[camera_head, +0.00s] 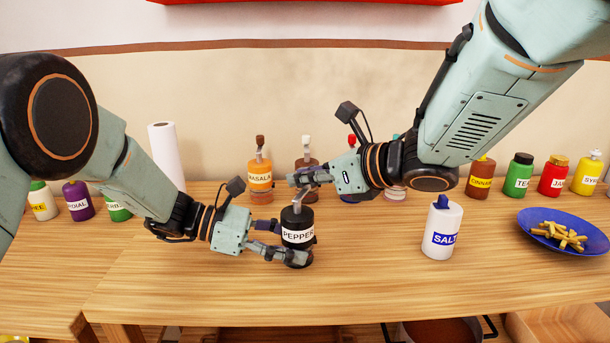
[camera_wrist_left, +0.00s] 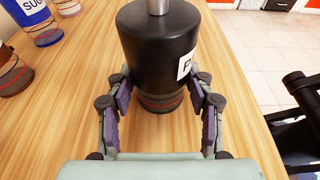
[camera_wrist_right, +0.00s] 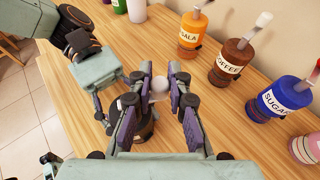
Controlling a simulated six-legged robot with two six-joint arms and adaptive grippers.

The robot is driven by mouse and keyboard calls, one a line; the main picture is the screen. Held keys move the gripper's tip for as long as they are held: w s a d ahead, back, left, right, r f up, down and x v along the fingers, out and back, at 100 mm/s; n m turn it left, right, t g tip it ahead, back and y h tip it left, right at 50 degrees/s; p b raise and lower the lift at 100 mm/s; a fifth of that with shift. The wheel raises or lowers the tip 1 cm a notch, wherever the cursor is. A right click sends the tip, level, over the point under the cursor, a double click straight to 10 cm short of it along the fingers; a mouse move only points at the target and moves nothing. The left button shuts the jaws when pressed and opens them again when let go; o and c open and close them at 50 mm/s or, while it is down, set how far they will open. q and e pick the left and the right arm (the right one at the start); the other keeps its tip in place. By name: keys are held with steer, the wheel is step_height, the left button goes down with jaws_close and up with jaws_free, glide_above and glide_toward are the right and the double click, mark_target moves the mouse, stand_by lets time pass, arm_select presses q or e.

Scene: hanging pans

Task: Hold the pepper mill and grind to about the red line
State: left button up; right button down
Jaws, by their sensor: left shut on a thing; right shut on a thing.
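The black pepper mill (camera_head: 298,222) stands upright on the wooden table, its white PEPPER label facing me. My left gripper (camera_head: 290,243) is shut around its lower body from the left. In the left wrist view the mill (camera_wrist_left: 158,45) sits between both fingers, with a grey shaft on top and thin reddish bands around its dark base (camera_wrist_left: 161,102). My right gripper (camera_head: 300,184) is above the mill, shut on its top part. In the right wrist view a pale round knob (camera_wrist_right: 158,89) is between the fingers. Most of the mill's top is hidden by the right fingers.
A white salt bottle (camera_head: 442,228) stands to the right, and a blue plate (camera_head: 540,232) with fries is farther right. An orange masala mill (camera_head: 260,174), a brown coffee mill (camera_wrist_right: 234,62) and a blue sugar mill (camera_wrist_right: 284,98) stand behind. The table front is clear.

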steer(key=c, duration=1.2)
jaws_free()
steer(key=shift+d, duration=0.1)
steer(key=v, duration=1.2)
